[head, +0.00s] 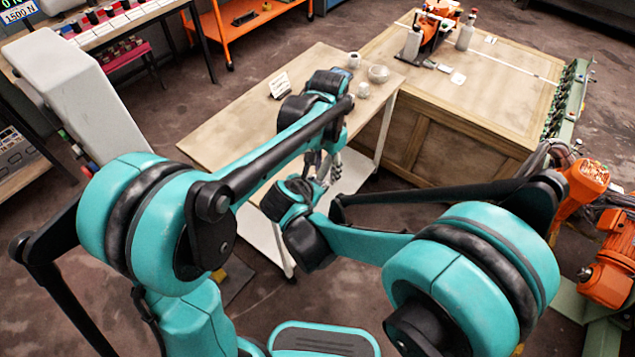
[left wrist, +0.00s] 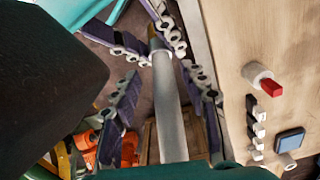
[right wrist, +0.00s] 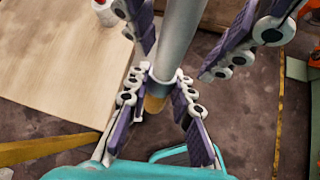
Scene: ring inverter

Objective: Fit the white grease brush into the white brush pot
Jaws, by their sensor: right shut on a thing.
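The white grease brush is a pale rod with a yellow-brown tip, in the left wrist view (left wrist: 168,105) and the right wrist view (right wrist: 180,40). My right gripper (right wrist: 158,95) is shut on it close to the brown tip. My left gripper (left wrist: 163,95) is open, its fingers apart on both sides of the rod. In the head view both grippers meet beside the table, left (head: 330,155) and right (head: 316,178), and the brush is hard to make out.
Orange machinery (head: 590,185) is at the far right. Much of the tabletop is bare.

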